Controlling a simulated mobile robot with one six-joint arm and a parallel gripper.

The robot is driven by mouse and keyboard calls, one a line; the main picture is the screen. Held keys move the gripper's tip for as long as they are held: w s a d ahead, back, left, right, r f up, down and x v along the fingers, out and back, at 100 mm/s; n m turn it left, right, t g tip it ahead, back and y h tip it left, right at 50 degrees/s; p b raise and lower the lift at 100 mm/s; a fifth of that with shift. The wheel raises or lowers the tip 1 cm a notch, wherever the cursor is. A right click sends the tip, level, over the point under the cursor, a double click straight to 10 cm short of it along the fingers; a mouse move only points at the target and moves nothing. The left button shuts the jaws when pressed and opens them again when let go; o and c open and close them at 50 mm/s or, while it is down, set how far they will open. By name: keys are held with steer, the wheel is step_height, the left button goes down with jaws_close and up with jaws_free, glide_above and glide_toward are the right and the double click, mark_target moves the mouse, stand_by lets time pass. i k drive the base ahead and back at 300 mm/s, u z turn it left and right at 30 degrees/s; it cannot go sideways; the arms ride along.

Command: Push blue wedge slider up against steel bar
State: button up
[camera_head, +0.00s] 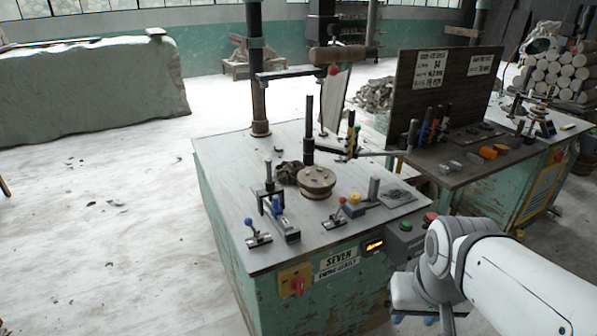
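A small blue piece (277,205), which looks like the wedge slider, sits in a dark grey metal fixture (287,232) near the front left of the machine table. A dark upright post with a pale cap stands just behind and left of it. I cannot tell which part is the steel bar, nor whether the blue piece touches it. My gripper (418,317) is low at the right, in front of the machine and well apart from the fixture. Its fingers are small and partly cut off by the lower edge, so their opening is unclear.
The table (225,165) also bears a round brown disc (316,182), a blue-knobbed lever (258,238), a red-knobbed lever (334,217) and a tall black rod (309,130). A control box with green and red buttons (406,226) sits at the front right corner, near my arm.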

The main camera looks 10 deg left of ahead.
mark_target(274, 207)
steer(key=z, duration=0.05)
steer(key=i, duration=0.95)
steer(key=u, duration=0.1)
